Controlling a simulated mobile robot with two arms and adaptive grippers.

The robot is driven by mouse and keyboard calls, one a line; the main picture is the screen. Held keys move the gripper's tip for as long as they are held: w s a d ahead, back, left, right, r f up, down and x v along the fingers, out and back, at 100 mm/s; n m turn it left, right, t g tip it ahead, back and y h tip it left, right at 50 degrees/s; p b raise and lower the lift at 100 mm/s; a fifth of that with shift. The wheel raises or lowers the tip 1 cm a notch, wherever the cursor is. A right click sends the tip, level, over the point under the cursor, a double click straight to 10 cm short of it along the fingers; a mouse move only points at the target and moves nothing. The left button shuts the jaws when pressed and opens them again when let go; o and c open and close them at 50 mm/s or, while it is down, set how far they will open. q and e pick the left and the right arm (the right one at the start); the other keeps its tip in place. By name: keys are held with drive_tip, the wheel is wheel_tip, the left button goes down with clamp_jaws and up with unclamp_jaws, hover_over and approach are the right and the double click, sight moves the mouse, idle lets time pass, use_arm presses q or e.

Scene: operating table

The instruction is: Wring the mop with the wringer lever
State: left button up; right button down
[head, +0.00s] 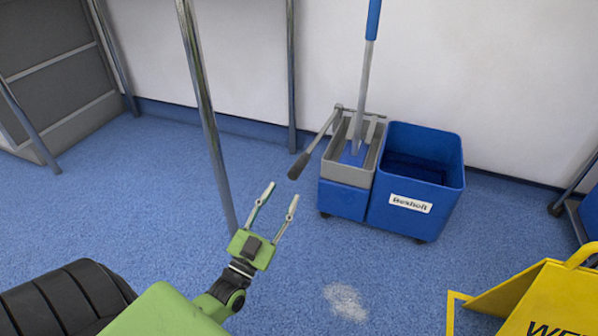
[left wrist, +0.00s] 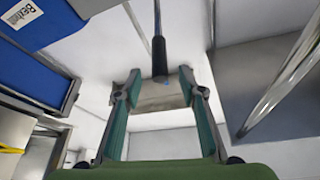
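The grey wringer (head: 346,167) sits on the left part of the blue mop bucket (head: 425,215). Its lever (head: 322,133) slants down to the left and ends in a dark grip (head: 299,166). The mop (head: 366,75) stands upright with its lower end in the wringer; the mop head is mostly hidden. My left gripper (head: 282,191) is open and empty, its fingertips just short of the dark grip in the head view. In the left wrist view the dark grip (left wrist: 159,58) appears between the open fingertips, with no visible contact. My right gripper is not in view.
A metal pole (head: 205,100) stands left of my left gripper, and another (head: 291,80) stands behind by the wall. A yellow sign (head: 550,300) is at lower right. A pale patch (head: 345,301) marks the blue floor. The floor before the bucket is otherwise clear.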

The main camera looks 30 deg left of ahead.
sight(299, 167)
use_arm(q)
drive_tip(key=b+x, duration=0.3)
drive_tip(key=x, duration=0.6)
drive_tip(key=shift+w+d+b, duration=0.1)
drive_tip(key=shift+w+b, duration=0.1)
drive_tip(key=shift+b, duration=0.2)
drive_tip(key=shift+w+r, duration=0.25)
drive_tip(key=shift+w, duration=0.1)
clamp_jaws()
